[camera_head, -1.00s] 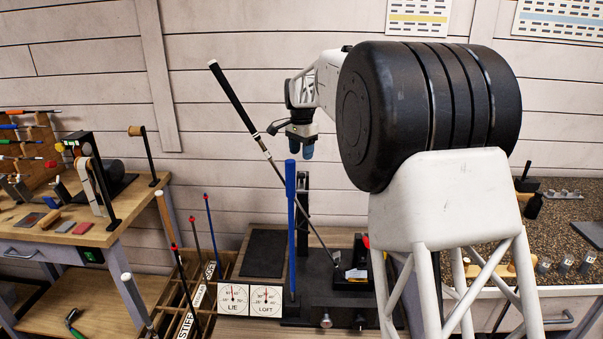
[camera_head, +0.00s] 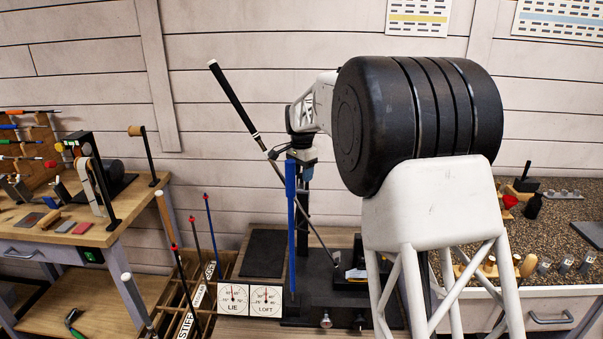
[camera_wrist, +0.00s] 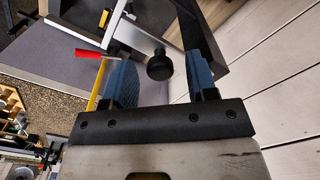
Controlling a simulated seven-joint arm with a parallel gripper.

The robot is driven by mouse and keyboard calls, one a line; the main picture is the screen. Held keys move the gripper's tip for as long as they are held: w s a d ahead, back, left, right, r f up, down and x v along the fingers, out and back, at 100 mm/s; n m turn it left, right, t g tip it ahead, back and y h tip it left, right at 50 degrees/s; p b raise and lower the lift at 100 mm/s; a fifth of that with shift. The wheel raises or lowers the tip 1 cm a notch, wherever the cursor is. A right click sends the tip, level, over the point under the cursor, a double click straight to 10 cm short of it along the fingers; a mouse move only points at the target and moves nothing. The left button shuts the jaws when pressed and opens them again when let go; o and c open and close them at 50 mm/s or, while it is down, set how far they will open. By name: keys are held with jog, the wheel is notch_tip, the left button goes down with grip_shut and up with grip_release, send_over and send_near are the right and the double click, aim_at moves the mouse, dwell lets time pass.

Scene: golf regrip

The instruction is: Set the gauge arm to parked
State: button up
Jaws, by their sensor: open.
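A bending machine with a lie dial (camera_head: 233,299) and a loft dial (camera_head: 266,300) stands on the bench. A blue upright post (camera_head: 291,225) rises beside the dials, with a black upright (camera_head: 303,205) just behind it. I cannot tell for sure which part is the gauge arm. A golf club (camera_head: 237,100) leans up to the left from the machine. My gripper (camera_head: 303,172) points down near the tops of the uprights, partly hidden by the blue post. In the wrist view, my gripper (camera_wrist: 157,82) is open, and a round black knob (camera_wrist: 159,66) shows between its blue fingers, apparently apart from them.
A black bar (camera_wrist: 205,45) and a red handle (camera_wrist: 88,54) lie close to the fingers in the wrist view. Several shafts stand in a wooden rack (camera_head: 195,295) left of the machine. A grey pad (camera_head: 263,252) lies behind the dials. The wall is close behind.

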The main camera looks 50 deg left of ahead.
grip_shut()
dwell(0.3)
jog(key=shift+w+d, duration=0.15)
jog(key=w+n, duration=1.2)
jog(key=n, duration=0.6)
jog(key=shift+a, duration=0.25)
jog(key=shift+w+r, duration=0.1)
dwell(0.5)
grip_release()
